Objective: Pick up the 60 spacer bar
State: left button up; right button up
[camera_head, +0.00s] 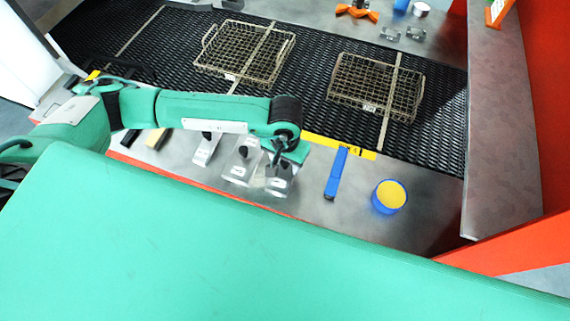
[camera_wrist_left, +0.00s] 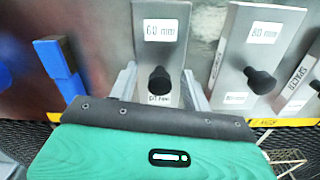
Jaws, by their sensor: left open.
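The 60 spacer bar is a grey metal plate (camera_wrist_left: 160,50) with a white "60 mm" label and a black knob. In the wrist view it lies between the two fingers of my left gripper (camera_wrist_left: 160,82), one finger on each side. The gripper is open; I cannot tell if either finger touches the plate. In the head view the bar (camera_head: 278,185) is the rightmost of the labelled plates, partly hidden under my left gripper (camera_head: 279,160). My right gripper is not in view.
The 80 mm bar (camera_wrist_left: 256,45) stands close beside it, with another labelled plate (camera_head: 206,150) further left. A blue tool (camera_head: 336,174) and a blue-yellow round container (camera_head: 389,196) are to the right. Wire baskets (camera_head: 333,97) sit on the black mesh belt (camera_head: 300,90) behind.

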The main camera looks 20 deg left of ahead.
pick_arm(q)
grip_shut()
jog(key=shift+r, duration=0.1)
